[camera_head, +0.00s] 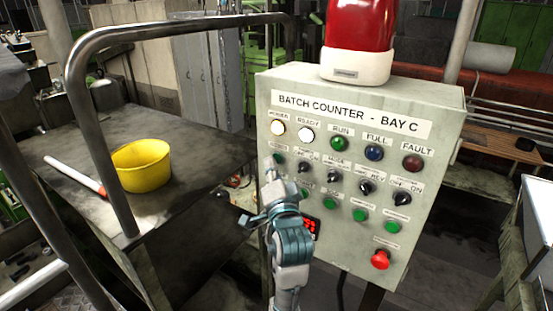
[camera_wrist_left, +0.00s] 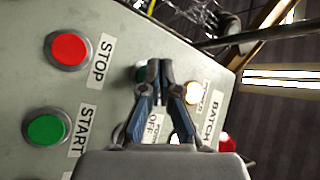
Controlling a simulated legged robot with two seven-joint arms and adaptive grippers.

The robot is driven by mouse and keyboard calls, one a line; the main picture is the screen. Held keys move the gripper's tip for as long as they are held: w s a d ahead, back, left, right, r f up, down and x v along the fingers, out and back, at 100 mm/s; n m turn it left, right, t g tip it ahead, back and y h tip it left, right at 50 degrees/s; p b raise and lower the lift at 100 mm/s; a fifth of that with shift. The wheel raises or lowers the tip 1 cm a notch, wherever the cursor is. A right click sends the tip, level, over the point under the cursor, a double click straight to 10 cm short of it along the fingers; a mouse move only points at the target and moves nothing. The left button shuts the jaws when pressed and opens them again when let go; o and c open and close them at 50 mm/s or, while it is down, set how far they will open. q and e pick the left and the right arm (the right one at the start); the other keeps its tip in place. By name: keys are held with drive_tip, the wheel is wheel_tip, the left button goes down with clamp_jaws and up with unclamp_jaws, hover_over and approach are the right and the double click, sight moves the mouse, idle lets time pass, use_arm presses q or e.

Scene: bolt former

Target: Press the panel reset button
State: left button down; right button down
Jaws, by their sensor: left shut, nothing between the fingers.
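The grey panel (camera_head: 272,82) is headed BATCH COUNTER - BAY C and carries lamps, switches and several green buttons. A green button (camera_head: 279,158) is at the left of the row below the lamps; its label is too small to read surely. My left gripper (camera_head: 268,167) is shut and empty, its fingertips just beside this button. In the wrist view, the closed fingertips (camera_wrist_left: 153,65) partly cover a dark green round part (camera_wrist_left: 140,74). Whether they touch it I cannot tell. My right gripper is not in view.
A red STOP button (camera_wrist_left: 69,50) and a green START button (camera_wrist_left: 46,129) are near the gripper. A red button (camera_head: 380,259) is at the panel's lower right. A red beacon (camera_head: 359,25) tops the panel. A metal rail (camera_head: 88,110) and a yellow bucket (camera_head: 142,167) are at left.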

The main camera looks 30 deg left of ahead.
use_arm(q)
drive_tip(key=s, duration=0.3)
drive_tip(key=s+p, duration=0.1)
drive_tip(key=s, duration=0.2)
drive_tip(key=shift+a, duration=0.2)
drive_tip(key=shift+w, duration=0.1)
